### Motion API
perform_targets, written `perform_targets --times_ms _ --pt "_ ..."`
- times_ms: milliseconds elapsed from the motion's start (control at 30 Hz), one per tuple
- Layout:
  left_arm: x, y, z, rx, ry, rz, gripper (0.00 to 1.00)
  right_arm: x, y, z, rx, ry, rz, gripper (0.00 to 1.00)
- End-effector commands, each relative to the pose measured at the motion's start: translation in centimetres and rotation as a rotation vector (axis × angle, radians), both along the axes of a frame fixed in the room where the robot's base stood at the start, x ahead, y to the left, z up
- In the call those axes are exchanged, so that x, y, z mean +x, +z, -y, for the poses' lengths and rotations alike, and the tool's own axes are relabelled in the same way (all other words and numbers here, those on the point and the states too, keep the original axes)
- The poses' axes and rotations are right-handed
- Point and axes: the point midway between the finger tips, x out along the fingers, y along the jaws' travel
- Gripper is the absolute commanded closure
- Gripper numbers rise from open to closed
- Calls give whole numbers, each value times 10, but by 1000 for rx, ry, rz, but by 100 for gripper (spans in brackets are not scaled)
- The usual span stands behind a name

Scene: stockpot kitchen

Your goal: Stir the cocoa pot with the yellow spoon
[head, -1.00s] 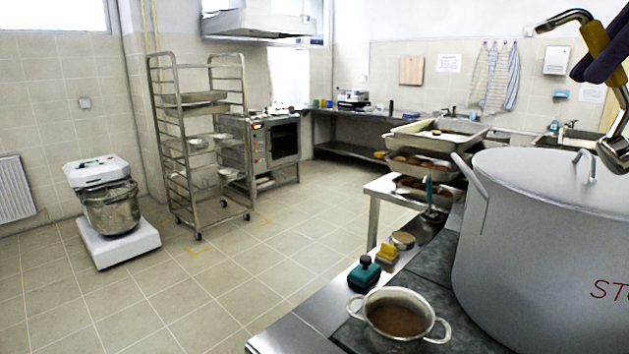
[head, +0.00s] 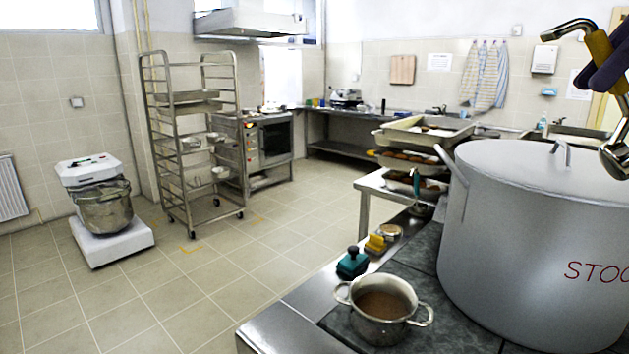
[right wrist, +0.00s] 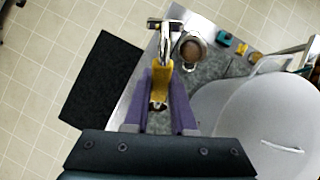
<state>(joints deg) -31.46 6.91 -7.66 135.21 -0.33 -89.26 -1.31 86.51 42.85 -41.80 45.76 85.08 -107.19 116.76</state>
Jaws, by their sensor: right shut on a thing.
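The cocoa pot (head: 352,292) is a small two-handled metal pot with brown liquid in it. It stands on the dark stove top near the front of the head view, and shows at the top of the right wrist view (right wrist: 190,64). My right gripper (head: 610,72) is at the upper right of the head view, its purple fingers shut on the yellow spoon (head: 600,45). The spoon has a yellow handle and shiny metal ends, and is held in the air, right of the cocoa pot and higher. In the right wrist view its handle (right wrist: 161,75) lies between the fingers (right wrist: 162,100). My left gripper is out of view.
A large lidded stockpot (head: 530,250) stands just right of the cocoa pot. Trays of baked goods (head: 410,160) stand farther back.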

Motion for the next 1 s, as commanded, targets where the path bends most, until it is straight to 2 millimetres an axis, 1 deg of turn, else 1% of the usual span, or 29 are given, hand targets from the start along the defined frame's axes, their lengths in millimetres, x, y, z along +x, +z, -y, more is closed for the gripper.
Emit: perform_targets --times_ms 33,200,400,467,533,567,667,800,867,1000 --pt "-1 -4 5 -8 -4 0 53 -1 1 -5 -2 3 1 100" --pt "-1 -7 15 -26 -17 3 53 -6 8 -19 -1 4 -1 100" --pt "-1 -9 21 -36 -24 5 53 -9 12 -27 -1 12 -5 100" --pt "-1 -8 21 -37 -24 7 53 -10 11 -31 -2 40 -6 100" --pt "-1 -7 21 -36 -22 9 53 -12 7 -39 -1 110 -8 100" --pt "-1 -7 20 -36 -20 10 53 -14 4 -43 -2 157 -9 100" --pt "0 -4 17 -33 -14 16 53 -22 -9 -62 -2 367 -11 100" --pt "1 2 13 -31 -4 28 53 -40 -30 -91 -4 757 -14 100" --pt "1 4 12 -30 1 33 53 -48 -38 -98 -6 905 -13 100" --pt "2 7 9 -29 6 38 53 -61 -50 -109 -7 1132 -10 100"
